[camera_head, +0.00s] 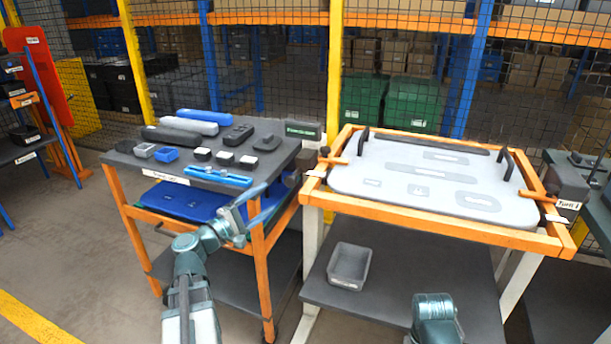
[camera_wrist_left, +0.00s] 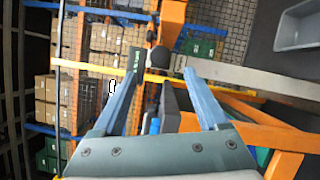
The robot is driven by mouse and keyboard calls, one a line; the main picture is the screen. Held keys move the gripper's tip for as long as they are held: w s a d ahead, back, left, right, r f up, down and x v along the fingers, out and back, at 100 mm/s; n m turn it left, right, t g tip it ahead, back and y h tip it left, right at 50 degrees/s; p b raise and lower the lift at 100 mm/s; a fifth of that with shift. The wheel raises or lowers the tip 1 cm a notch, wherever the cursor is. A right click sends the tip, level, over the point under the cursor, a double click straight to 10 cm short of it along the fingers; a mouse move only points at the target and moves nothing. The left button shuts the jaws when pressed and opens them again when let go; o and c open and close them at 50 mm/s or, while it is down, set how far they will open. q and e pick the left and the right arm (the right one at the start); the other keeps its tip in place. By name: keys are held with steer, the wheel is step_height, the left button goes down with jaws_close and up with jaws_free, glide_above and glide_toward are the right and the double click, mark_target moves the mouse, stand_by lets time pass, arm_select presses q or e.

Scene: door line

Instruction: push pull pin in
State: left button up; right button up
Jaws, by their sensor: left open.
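A dark round knob, which looks like the pull pin (camera_head: 292,180), sits at the right edge of the left trolley, below a dark block with a green label (camera_head: 303,130). My left gripper (camera_head: 258,205) is open and empty, in front of the trolley's right corner and apart from the knob. Its spread fingers show in the wrist view (camera_wrist_left: 162,78). How far the pin stands out cannot be told. My right gripper is out of view.
The left trolley (camera_head: 122,160) carries several dark and blue parts. An orange-framed table (camera_head: 420,222) with a grey panel (camera_head: 400,170) stands close on the right, leaving a narrow gap. A grey bin (camera_head: 349,267) sits on its lower shelf. Mesh fencing stands behind.

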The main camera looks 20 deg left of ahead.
mark_target(295, 175)
arm_select(q)
steer(key=p+x, duration=0.1)
steer(key=x, duration=1.2)
steer(key=shift+w+d, duration=0.15)
steer(key=shift+w, duration=0.2)
jaws_close()
stand_by(1.0)
